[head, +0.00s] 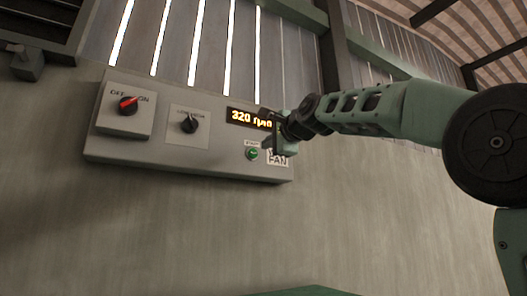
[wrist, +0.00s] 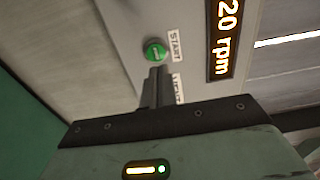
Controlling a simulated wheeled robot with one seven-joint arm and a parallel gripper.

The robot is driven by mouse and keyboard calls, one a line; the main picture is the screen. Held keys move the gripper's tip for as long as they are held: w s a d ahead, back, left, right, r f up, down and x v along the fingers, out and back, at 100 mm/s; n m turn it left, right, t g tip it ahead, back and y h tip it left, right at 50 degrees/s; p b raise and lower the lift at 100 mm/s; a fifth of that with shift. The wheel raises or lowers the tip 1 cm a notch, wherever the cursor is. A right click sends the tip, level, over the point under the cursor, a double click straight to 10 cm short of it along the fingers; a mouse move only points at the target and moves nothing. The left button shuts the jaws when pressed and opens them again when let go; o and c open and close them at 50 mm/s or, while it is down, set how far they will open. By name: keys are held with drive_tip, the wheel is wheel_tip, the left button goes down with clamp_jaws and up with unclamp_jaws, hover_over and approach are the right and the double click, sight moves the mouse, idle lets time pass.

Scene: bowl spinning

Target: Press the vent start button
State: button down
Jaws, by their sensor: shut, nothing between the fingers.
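The green start button (head: 252,154) is on the lower right of a grey wall panel, under a START label. In the wrist view the button (wrist: 155,51) is round and green, just beyond the fingertips. My gripper (head: 267,146) is shut and empty, just right of the button in the head view. Its closed fingers (wrist: 157,76) point at the button's near edge in the wrist view. I cannot tell whether they touch it.
The grey panel (head: 215,167) also has a red-pointer OFF/ON switch (head: 128,104), a black knob (head: 189,124) and a display (head: 248,118) reading 320 rpm. The display (wrist: 222,38) is right of the button in the wrist view. Bright slats are above the panel; the wall below is bare.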

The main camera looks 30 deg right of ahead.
drive_tip(key=s+b, duration=0.3)
drive_tip(key=s, duration=0.4)
drive_tip(key=shift+s, duration=0.35)
drive_tip(key=shift+r, duration=0.1)
idle(0.5)
